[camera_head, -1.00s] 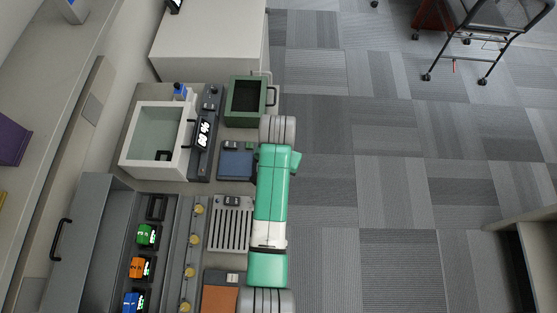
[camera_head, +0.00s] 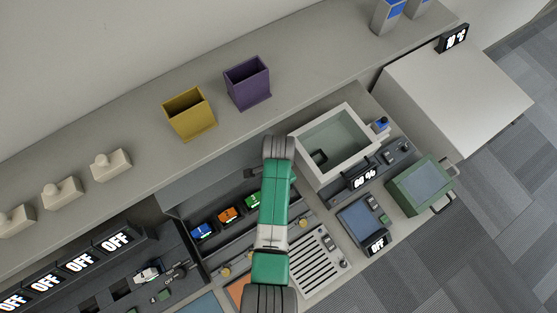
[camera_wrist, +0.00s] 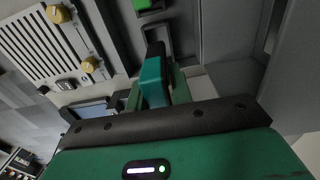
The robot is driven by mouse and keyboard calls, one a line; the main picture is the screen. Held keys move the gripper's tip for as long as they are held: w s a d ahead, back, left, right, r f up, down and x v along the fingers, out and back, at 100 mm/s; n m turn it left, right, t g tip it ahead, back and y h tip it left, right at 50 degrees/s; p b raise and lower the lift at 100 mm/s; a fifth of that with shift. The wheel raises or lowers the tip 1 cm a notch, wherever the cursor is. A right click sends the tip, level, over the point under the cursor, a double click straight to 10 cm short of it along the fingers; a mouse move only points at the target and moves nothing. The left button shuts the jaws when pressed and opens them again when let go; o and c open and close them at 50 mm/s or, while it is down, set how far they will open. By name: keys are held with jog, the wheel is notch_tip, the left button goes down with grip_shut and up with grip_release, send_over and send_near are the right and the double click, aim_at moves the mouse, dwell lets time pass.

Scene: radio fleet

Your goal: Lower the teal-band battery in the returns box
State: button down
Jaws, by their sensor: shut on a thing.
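The battery in my grip (camera_wrist: 152,78) shows as a teal block in the wrist view. My gripper (camera_wrist: 157,90) is shut on it, with green fingers on both sides. A dark part lies just beyond the block, close to a green battery (camera_wrist: 143,4) at the top edge. I cannot tell whether the teal battery touches anything below. In the head view my arm hides the gripper and the teal battery.
In a grey drawer, blue (camera_head: 202,231), orange (camera_head: 228,214) and green (camera_head: 253,199) batteries sit in a row. A yellow bin (camera_head: 190,125) and a purple bin (camera_head: 247,92) stand on the shelf. A white-rimmed basin (camera_head: 308,140) and a slatted vent (camera_head: 312,262) lie near my arm.

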jog(key=shift+f, duration=0.25)
jog(key=shift+f+b, duration=2.6)
jog(key=shift+f, duration=0.25)
jog(key=shift+f+b, duration=0.65)
jog(key=shift+f, duration=0.25)
jog(key=c, duration=1.2)
grip_release()
jog(key=shift+o, duration=0.2)
jog(key=shift+r, duration=0.1)
notch_tip(320, 180, up, 8)
jog(key=shift+f+p, duration=0.15)
jog(key=shift+p, duration=0.5)
jog(key=shift+s, duration=0.1)
